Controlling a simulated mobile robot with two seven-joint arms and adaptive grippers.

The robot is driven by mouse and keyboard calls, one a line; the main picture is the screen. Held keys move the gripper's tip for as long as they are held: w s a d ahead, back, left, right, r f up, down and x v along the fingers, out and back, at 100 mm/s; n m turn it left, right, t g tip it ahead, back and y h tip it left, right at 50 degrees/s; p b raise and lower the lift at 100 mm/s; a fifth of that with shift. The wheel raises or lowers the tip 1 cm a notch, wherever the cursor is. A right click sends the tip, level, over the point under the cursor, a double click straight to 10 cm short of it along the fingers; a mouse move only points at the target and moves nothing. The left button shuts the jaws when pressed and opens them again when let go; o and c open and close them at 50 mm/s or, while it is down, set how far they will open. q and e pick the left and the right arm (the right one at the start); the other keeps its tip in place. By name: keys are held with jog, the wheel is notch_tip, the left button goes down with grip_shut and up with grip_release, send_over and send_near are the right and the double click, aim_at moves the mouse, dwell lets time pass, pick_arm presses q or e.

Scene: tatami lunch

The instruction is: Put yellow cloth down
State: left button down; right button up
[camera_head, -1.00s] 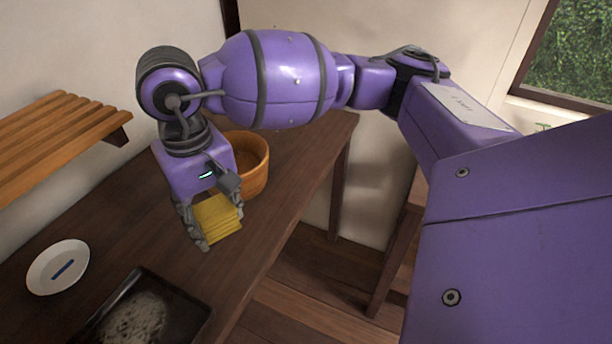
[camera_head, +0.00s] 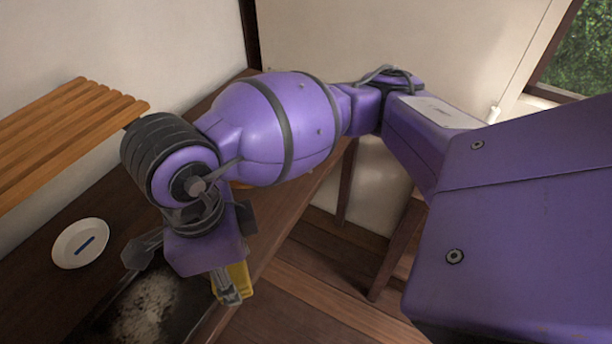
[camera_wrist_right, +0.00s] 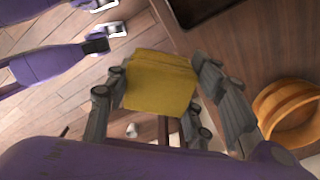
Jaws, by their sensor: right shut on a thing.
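The yellow cloth (camera_wrist_right: 160,82) is a folded, layered block. In the right wrist view it sits between the fingers of my right gripper (camera_wrist_right: 163,90), which is shut on it. In the head view the cloth (camera_head: 239,279) shows only in part, behind my right gripper (camera_head: 228,288), near the front edge of the dark wooden counter (camera_head: 50,215). The wrist view shows floor behind part of the cloth, so it is held up in the air. My left gripper does not show in the head view.
A black tray with a pale, speckled surface (camera_head: 146,312) lies on the counter below my right wrist. A white plate with a blue mark (camera_head: 80,243) is to its left. A slatted wooden shelf (camera_head: 65,135) juts out above. An orange wooden tub (camera_wrist_right: 288,113) stands on the counter.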

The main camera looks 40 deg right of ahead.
jog(key=shift+f, duration=0.15)
jog(key=w+d+f, duration=0.2)
jog(key=w, duration=0.1)
jog(key=w+d+f, duration=0.1)
jog(key=w+f, duration=0.2)
jog(key=w, duration=0.1)
jog(key=w+d+f, duration=0.2)
jog(key=w+f, duration=0.1)
jog(key=w, duration=0.1)
jog(key=shift+d+f, duration=0.15)
jog(key=shift+d, duration=0.2)
jog(key=shift+w+d+f, duration=0.25)
jog(key=shift+w+f, duration=0.25)
jog(key=shift+f, duration=0.15)
jog(key=shift+w+f, duration=0.15)
jog(key=shift+f, duration=1.4)
jog(key=shift+f, duration=0.15)
jog(key=o, duration=1)
